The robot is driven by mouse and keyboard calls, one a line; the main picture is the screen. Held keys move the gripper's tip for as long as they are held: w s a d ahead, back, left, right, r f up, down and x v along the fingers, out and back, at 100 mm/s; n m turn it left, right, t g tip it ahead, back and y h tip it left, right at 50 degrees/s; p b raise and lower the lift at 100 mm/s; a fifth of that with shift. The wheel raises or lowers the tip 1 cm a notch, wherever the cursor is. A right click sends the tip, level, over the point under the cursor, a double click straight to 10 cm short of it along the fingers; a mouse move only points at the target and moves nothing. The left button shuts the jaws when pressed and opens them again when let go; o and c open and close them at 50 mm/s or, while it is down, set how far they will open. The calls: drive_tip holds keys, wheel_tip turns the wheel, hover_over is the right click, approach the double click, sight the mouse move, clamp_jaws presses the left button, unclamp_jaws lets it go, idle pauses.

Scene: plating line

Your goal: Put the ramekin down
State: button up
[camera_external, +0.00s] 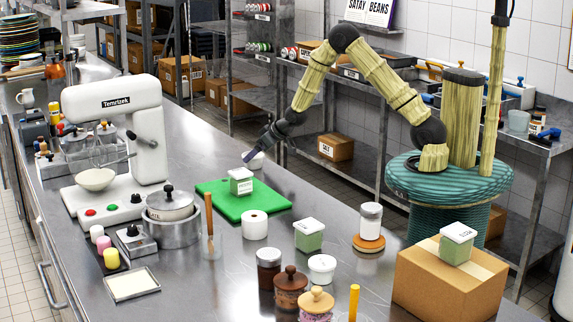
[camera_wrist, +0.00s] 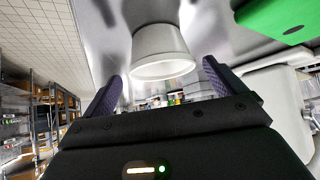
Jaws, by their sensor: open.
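The white ramekin (camera_wrist: 160,42) fills the gap ahead of my gripper in the wrist view, its round rim facing the camera. In the external view the ramekin (camera_external: 258,163) shows as a small white shape by the counter's far edge, partly hidden by my gripper (camera_external: 250,155). My gripper is open in the wrist view, with one dark finger on each side of the ramekin and visible gaps between. The ramekin appears to stand on the steel counter (camera_external: 340,212), though its contact is hard to see.
A green board (camera_external: 270,203) carrying a lidded container (camera_external: 241,181) lies close by. A white roll-like item (camera_external: 254,225), another white pot (camera_external: 321,268) and a lidded green container (camera_external: 309,236) stand nearer the camera. A stand mixer (camera_external: 115,140) is at left. A cardboard box (camera_external: 440,285) is at right.

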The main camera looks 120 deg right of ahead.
drive_tip(key=shift+p+x, duration=0.45)
drive_tip(key=shift+x, duration=1.5)
drive_tip(key=shift+w+a+f, duration=0.1)
drive_tip(key=shift+a, duration=0.05)
drive_tip(key=shift+c, duration=0.2)
drive_tip(key=c, duration=1.1)
drive_tip(key=shift+c, duration=0.2)
wheel_tip(320, 180, up, 10)
drive_tip(key=b, duration=0.1)
drive_tip(key=shift+b, duration=0.35)
